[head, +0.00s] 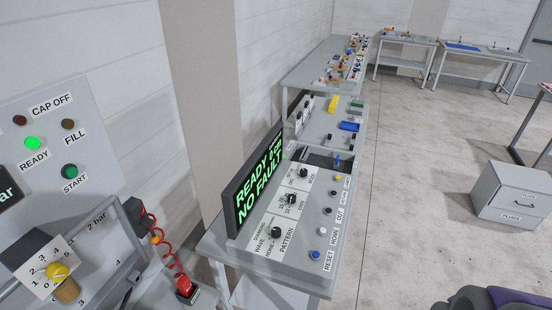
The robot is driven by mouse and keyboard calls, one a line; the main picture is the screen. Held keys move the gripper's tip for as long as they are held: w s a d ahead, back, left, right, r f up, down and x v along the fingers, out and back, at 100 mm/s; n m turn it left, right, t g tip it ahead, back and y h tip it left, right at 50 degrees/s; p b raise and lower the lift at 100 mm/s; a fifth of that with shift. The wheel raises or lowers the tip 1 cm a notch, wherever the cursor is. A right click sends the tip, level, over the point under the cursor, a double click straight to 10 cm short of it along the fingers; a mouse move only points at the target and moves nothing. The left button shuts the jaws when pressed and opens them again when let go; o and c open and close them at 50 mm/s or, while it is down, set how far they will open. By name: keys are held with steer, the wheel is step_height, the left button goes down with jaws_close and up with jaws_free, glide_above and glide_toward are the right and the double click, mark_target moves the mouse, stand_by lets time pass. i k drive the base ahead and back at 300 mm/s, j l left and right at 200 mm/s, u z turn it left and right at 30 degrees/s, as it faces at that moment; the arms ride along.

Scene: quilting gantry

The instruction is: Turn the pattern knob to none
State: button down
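The pattern knob (276,232) is a small black round knob on the sloped grey control panel (322,274), in the middle of the head view. It is the nearest of three black knobs in a row on white label plates. The word PATTERN is printed beside it, with DIAMOND, WAVE and NONE around its left side. Its pointer is too small to read for certain. My gripper is not in view, and nothing touches the knob.
A black display (258,180) with green text READY and NO FAULT stands behind the knobs. Labelled buttons, including a blue one by RESET (315,255), line the panel's right side. A pressure panel (70,150) fills the left. Grey floor (420,190) is open at right, before a drawer cabinet (510,190).

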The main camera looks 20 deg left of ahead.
mark_target(276, 232)
steer(key=i+l+u, duration=0.3)
steer(key=i+l, duration=0.2)
steer(key=l, duration=0.25)
steer(key=i+l+u, duration=0.1)
steer(key=l, duration=0.35)
steer(key=i+u, duration=0.1)
steer(key=u, duration=1.45)
